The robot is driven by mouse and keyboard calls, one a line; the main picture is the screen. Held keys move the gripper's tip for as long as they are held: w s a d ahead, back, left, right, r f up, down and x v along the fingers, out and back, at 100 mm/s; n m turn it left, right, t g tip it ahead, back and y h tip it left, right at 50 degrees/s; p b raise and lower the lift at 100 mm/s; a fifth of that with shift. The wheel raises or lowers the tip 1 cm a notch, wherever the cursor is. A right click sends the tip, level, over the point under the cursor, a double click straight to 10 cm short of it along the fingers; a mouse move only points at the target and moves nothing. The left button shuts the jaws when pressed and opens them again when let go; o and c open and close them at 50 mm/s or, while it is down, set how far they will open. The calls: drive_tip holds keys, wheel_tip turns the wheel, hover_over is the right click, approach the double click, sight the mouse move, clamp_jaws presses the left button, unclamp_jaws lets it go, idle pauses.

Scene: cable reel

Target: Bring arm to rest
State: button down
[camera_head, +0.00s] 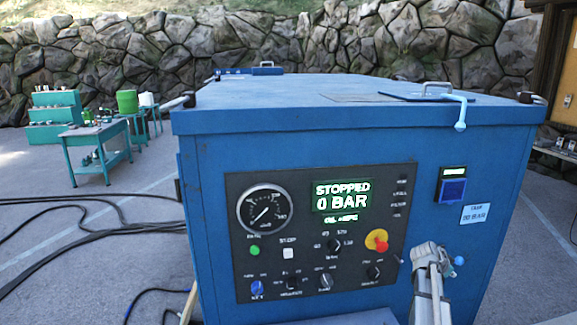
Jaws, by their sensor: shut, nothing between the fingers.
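My gripper (431,256) shows at the lower right, at the upper end of my grey arm. It is shut and empty. The lower part of my arm runs out of the bottom of the picture.
The panel has a round gauge (266,210), a lit display (341,196) reading STOPPED 0 BAR, and a red and yellow button (377,240). Black cables (90,225) lie on the ground at left. A green workbench (95,150) stands behind them, before a stone wall (300,38).

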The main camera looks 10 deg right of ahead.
drive_tip(key=s+a+f+n+y+b, duration=0.1)
drive_tip(key=a+f+n+y, duration=0.25)
drive_tip(key=a, duration=0.95)
drive_tip(key=s+a+f+n+y+b, duration=0.1)
drive_tip(key=a+f+n+y, duration=0.2)
drive_tip(key=a, duration=1)
drive_tip(key=s+a+f+n+y+b, duration=0.1)
drive_tip(key=a+f+n, duration=0.3)
drive_tip(key=a, duration=0.9)
drive_tip(key=s+a+n+g+y, duration=0.1)
drive_tip(key=s+a+n, duration=0.1)
drive_tip(key=a, duration=0.4)
drive_tip(key=s+a+n+y+b, duration=0.1)
drive_tip(key=s+a+n, duration=0.2)
drive_tip(key=a, duration=0.3)
drive_tip(key=shift+s+f+n+g, duration=0.25)
drive_tip(key=shift+n+g, duration=0.15)
drive_tip(key=shift+n, duration=0.35)
